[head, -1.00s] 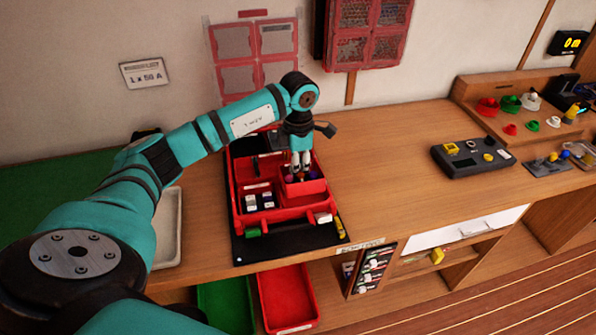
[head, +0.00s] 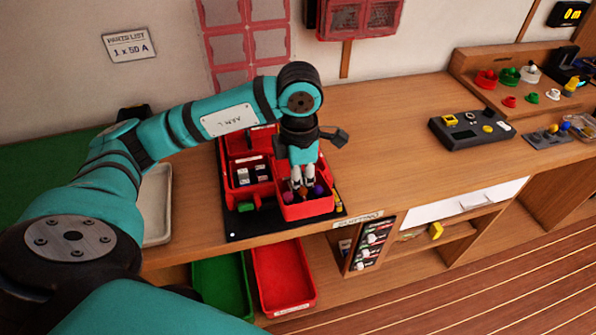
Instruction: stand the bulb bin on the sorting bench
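The bulb bin (head: 306,210) is a small open red bin with round coloured bulbs in it, purple among them. My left gripper (head: 303,183) points down into it, its pale fingers close together and shut on a part of the bin that the bulbs and walls partly hide. The bin looks upright and raised over the front right of a red sectioned case (head: 232,187), covering part of it. The case lies on a black mat (head: 240,229) on the wooden bench (head: 385,130). My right gripper is out of view.
The bench is clear right of the mat, up to a dark grey box with buttons (head: 472,128) and a wooden rack with coloured pieces (head: 520,85). A pale tray (head: 157,205) lies left. Green (head: 221,288) and red (head: 284,276) trays sit below the bench front.

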